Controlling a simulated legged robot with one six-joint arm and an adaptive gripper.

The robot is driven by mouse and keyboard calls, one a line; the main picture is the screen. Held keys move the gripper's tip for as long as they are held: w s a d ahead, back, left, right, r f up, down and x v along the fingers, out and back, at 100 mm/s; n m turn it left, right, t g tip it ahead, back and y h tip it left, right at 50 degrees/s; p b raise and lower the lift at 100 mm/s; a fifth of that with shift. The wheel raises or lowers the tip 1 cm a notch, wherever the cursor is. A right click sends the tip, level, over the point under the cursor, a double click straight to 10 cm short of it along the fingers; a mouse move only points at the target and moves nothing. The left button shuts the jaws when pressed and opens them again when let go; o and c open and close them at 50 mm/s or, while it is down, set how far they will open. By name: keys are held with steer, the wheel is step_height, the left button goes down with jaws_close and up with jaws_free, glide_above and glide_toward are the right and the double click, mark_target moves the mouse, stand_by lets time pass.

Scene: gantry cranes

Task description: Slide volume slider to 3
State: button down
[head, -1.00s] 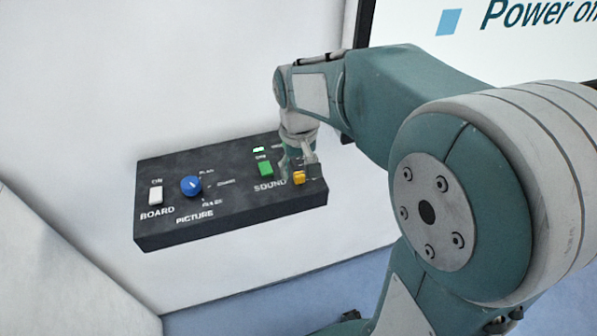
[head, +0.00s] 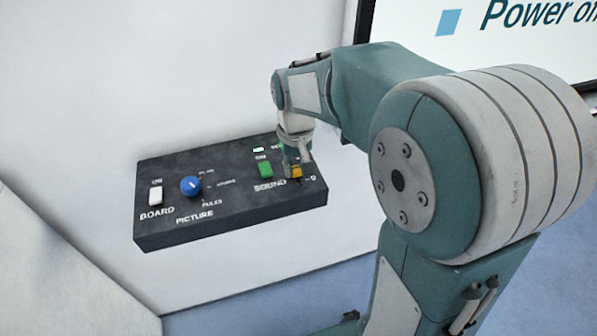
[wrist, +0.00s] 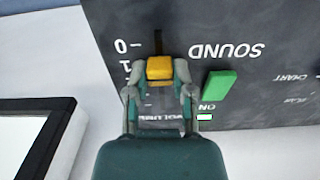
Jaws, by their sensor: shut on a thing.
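The volume slider's yellow knob (wrist: 159,69) sits in a dark slot on the black control panel (wrist: 230,100). My gripper (wrist: 160,80) is shut on the knob, with a finger on each side of it. In the wrist view, which shows the panel upside down, the knob is about level with the 1 mark, with the 0 mark and bare slot above it. The higher marks are largely hidden by my gripper. In the head view the yellow knob (head: 296,171) shows at the panel's right end, below my gripper (head: 297,167).
A green SOUND switch (head: 265,169) stands close beside the slider. A blue PICTURE knob (head: 190,186) and a white BOARD switch (head: 155,195) are further left. A screen (head: 500,50) reading "Power of" is at the upper right.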

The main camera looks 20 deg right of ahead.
steer(key=w, duration=0.4)
steer(key=shift+w, duration=0.35)
steer(key=shift+c, duration=2.4)
jaws_free()
steer(key=shift+f, duration=0.1)
step_height(320, 180, up, 12)
steer(key=shift+a, duration=0.1)
